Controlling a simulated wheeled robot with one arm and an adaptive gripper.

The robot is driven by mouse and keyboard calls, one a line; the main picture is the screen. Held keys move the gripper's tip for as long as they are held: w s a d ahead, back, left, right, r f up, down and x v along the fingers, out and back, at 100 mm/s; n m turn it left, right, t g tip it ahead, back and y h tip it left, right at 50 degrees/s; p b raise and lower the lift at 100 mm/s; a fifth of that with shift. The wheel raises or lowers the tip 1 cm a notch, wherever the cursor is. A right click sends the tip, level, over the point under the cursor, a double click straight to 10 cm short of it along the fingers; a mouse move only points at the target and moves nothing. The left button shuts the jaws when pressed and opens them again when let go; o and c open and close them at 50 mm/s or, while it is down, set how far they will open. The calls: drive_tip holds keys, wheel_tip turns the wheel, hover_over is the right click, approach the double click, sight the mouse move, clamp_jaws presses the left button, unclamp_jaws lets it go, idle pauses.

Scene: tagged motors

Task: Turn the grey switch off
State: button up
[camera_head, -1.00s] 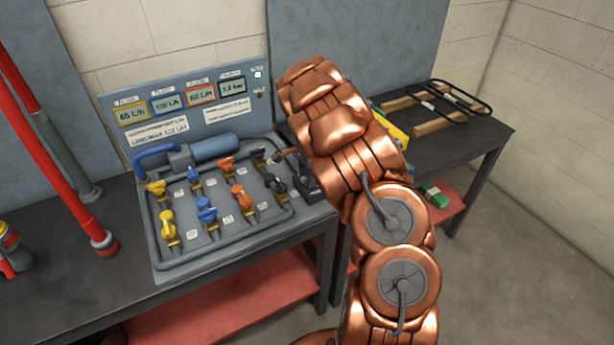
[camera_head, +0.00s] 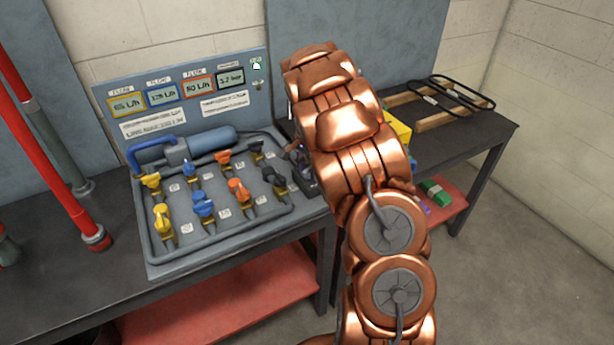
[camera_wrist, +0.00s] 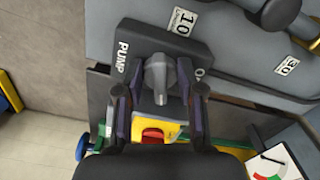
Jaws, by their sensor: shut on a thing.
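The grey switch (camera_wrist: 160,72) is a rotary knob on a dark box (camera_wrist: 190,45) marked PUMP, seen close in the wrist view. An "O" mark shows on the box to the right of the knob. My gripper (camera_wrist: 158,94) has one dark finger on each side of the knob's handle and is shut on it. In the head view the dark pump box (camera_head: 308,186) sits at the right end of the valve panel (camera_head: 165,268), partly behind my copper arm. My fingers are mostly hidden there.
Yellow, blue, orange and black valves stand left of the pump box, among grey pipes. A back panel (camera_head: 190,125) carries several displays and a small light (camera_head: 256,65). A second table with a wooden frame (camera_head: 440,112) stands right. Red pipes (camera_head: 45,150) rise at left.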

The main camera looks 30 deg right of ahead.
drive_tip(key=n+b, duration=0.3)
drive_tip(key=shift+f+n, duration=0.25)
drive_tip(key=shift+n, duration=0.15)
drive_tip(key=n+b, duration=0.3)
drive_tip(key=shift+s+n, duration=0.1)
drive_tip(key=shift+n, duration=0.2)
drive_tip(key=n+b, duration=0.1)
drive_tip(key=n, duration=0.2)
drive_tip(key=shift+d+r+b, duration=0.15)
drive_tip(key=shift+b, duration=0.2)
drive_tip(key=shift+d+r+n+b, duration=0.1)
drive_tip(key=shift+n+b, duration=0.35)
drive_tip(key=shift+n, duration=1.25)
drive_tip(key=o, duration=1.1)
drive_tip(key=shift+s, duration=0.1)
drive_tip(key=shift+o, duration=0.2)
drive_tip(key=shift+r, duration=0.1)
